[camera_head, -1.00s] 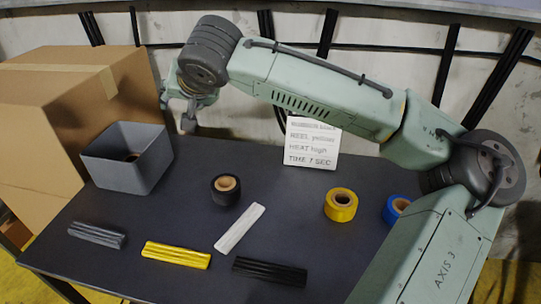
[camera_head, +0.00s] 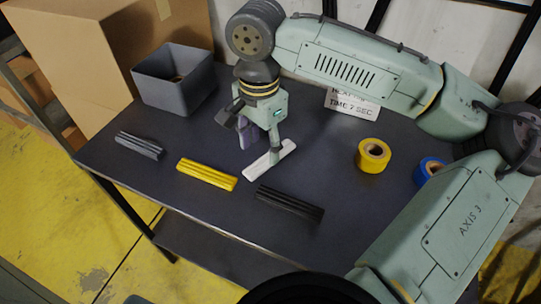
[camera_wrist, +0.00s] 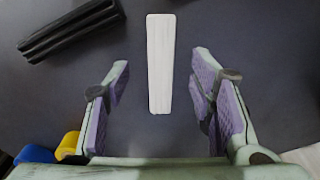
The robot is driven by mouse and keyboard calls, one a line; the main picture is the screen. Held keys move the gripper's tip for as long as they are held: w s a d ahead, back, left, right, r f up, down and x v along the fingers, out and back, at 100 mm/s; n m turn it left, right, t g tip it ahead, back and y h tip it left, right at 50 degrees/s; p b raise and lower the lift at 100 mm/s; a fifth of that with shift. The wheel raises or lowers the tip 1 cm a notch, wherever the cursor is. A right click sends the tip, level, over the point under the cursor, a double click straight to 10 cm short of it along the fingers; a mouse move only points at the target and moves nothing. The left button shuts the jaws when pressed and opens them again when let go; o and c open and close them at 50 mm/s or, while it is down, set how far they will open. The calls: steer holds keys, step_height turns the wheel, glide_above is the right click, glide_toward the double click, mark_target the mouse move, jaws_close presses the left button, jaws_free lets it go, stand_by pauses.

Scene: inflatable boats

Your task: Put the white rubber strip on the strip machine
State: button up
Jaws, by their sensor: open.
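The white rubber strip (camera_head: 270,160) lies flat on the dark table, below my gripper (camera_head: 262,150). In the wrist view the white strip (camera_wrist: 160,62) lies lengthwise between and ahead of the purple-padded fingers of my gripper (camera_wrist: 160,95), which are apart with nothing between the pads. Whether the fingertips reach down beside the strip cannot be told. No strip machine can be made out in these views.
A grey strip (camera_head: 140,146), a yellow strip (camera_head: 207,174) and a black strip (camera_head: 290,203) lie along the near side. Yellow (camera_head: 373,155) and blue (camera_head: 428,171) rolls sit right. A grey bin (camera_head: 174,80) and cardboard box (camera_head: 95,60) stand left. A sign (camera_head: 352,104) stands behind.

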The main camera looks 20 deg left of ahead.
mark_target(263, 162)
steer(key=f, duration=0.4)
steer(key=shift+w+f+p, duration=0.2)
steer(key=shift+f+p, duration=0.05)
steer(key=shift+p, duration=0.1)
jaws_close()
